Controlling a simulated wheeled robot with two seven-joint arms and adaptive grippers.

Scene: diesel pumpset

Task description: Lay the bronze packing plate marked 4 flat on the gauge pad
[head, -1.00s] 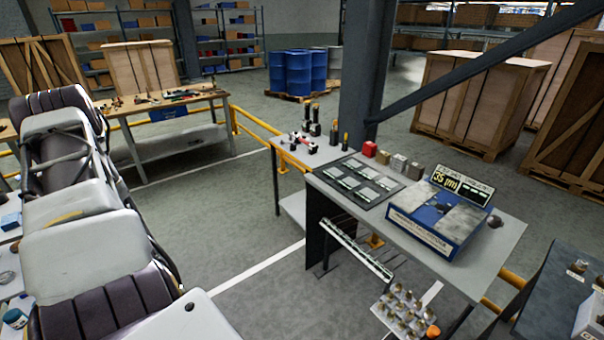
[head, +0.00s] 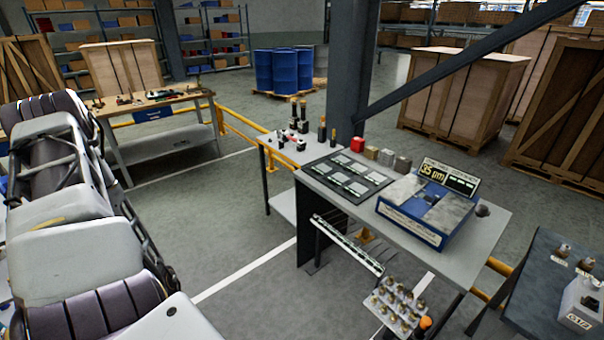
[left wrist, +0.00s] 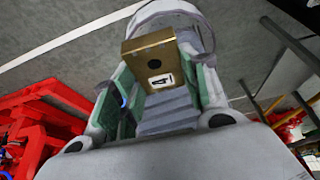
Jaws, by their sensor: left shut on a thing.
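The bronze packing plate (left wrist: 150,52), with a dark hole and a label 4, is in my left gripper (left wrist: 160,75) in the left wrist view. The gripper is shut on it, between green-padded fingers. The plate is clear of any surface I can see. In the head view my left arm comes in at the left; its gripper and the plate are out of frame. A blue gauge box (head: 415,222) with a grey top and a 35 µm display (head: 445,177) stands on the grey bench. A dark patch (head: 430,196) on its top may be the gauge pad. My right gripper is not in view.
A dark mat (head: 313,172) with several plates lies left of the gauge on the bench (head: 463,246). Small blocks (head: 387,157) stand behind. A rack of knobs (head: 397,305) is below the front edge. A grey pillar (head: 350,90) with a slanting brace rises behind.

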